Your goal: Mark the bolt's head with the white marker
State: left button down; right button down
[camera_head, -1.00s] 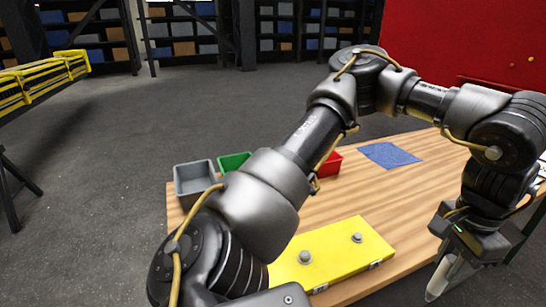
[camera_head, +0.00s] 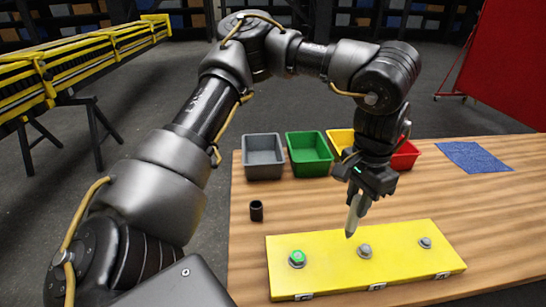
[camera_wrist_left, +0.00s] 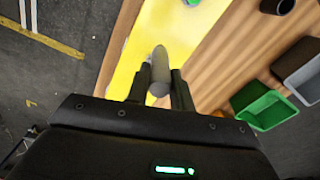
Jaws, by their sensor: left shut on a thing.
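My left gripper (camera_head: 361,190) is shut on a pale grey-white marker (camera_head: 355,214), which points down, slightly tilted, above the yellow plate (camera_head: 330,275). The marker also shows between the fingers in the left wrist view (camera_wrist_left: 160,68). Three bolts stand in a row on the plate: the left bolt (camera_head: 297,259) has a green top, while the middle bolt (camera_head: 364,251) and the right bolt (camera_head: 425,242) are plain grey. The marker's tip appears just above and left of the middle bolt, apart from it. My right gripper is out of view.
A grey bin (camera_head: 263,157), a green bin (camera_head: 309,153), a yellow bin (camera_head: 341,139) and a red bin (camera_head: 404,157) line the back of the wooden table (camera_head: 490,210). A black cup (camera_head: 256,210) stands behind the plate. A blue mat (camera_head: 474,156) lies back right.

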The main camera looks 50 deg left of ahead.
pick_arm(q)
jog(key=shift+s+a+m, duration=0.1)
jog(key=shift+a+m, duration=0.1)
jog(key=shift+m, duration=0.3)
jog(key=s+a+f+m+b, duration=0.1)
jog(key=s+a+m, duration=0.2)
jog(key=m, duration=0.7)
jog(key=s+a+f+m+b, duration=0.1)
jog(key=s+a+m, duration=0.3)
jog(key=m, duration=0.6)
jog(key=shift+s+a+m, duration=0.3)
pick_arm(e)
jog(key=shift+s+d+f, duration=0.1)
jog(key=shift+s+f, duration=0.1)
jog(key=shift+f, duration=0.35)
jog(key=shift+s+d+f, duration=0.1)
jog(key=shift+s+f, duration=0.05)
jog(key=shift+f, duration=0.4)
pick_arm(q)
jog(key=shift+f, duration=0.15)
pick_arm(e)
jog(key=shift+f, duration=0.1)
